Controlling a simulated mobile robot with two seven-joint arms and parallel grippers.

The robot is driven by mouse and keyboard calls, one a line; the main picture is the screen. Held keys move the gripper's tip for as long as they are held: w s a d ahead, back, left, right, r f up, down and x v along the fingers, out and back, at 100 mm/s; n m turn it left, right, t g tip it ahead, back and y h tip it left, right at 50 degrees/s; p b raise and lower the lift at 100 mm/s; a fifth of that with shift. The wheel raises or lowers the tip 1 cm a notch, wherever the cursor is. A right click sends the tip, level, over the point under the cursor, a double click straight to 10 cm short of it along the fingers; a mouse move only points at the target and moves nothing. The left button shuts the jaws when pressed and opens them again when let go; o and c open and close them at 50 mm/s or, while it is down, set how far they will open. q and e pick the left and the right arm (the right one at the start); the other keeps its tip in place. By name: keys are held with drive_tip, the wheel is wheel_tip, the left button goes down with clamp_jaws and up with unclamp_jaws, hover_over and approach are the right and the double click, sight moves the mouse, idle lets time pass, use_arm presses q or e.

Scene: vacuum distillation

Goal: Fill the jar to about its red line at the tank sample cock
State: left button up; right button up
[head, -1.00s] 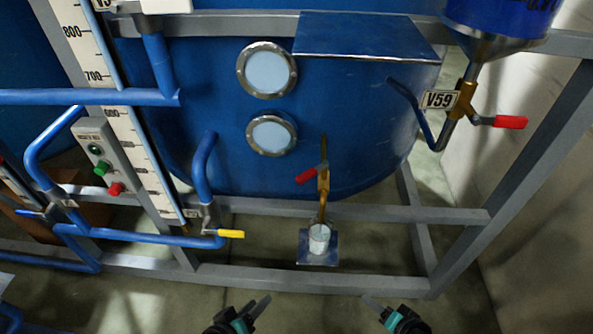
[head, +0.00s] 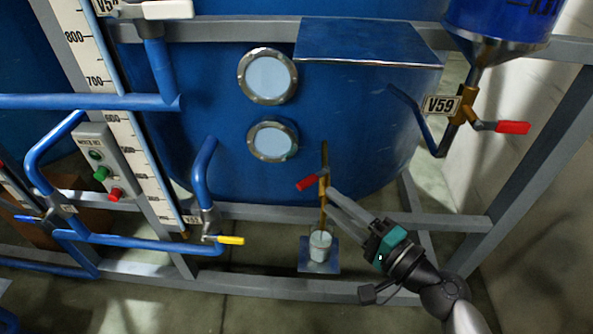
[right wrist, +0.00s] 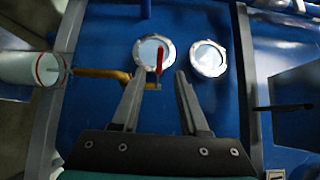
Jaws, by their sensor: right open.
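The sample cock (head: 323,205) is a brass pipe on the lower front of the blue tank (head: 345,120), with a red lever handle (head: 307,182). The jar (head: 320,248) stands upright under its outlet on a small metal plate (head: 305,268). In the right wrist view the jar (right wrist: 28,68) shows a red line near its mouth; its fill level is unclear. My right gripper (head: 328,198) is open at the cock. In the right wrist view the red handle (right wrist: 159,58) appears between the fingertips (right wrist: 160,76), with no clear contact. My left gripper is out of view.
A grey frame rail (head: 400,214) runs across behind the jar. At the right are the V59 valve (head: 466,103) with a red handle and a slanting frame post. A yellow-handled valve (head: 230,240) on blue piping is to the left.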

sight(304, 180)
drive_tip(key=x, duration=1.1)
drive_tip(key=shift+w+a, duration=0.1)
drive_tip(key=shift+a, duration=0.05)
drive_tip(key=shift+c, duration=0.3)
clamp_jaws()
drive_tip(key=shift+f, duration=0.1)
idle(0.6)
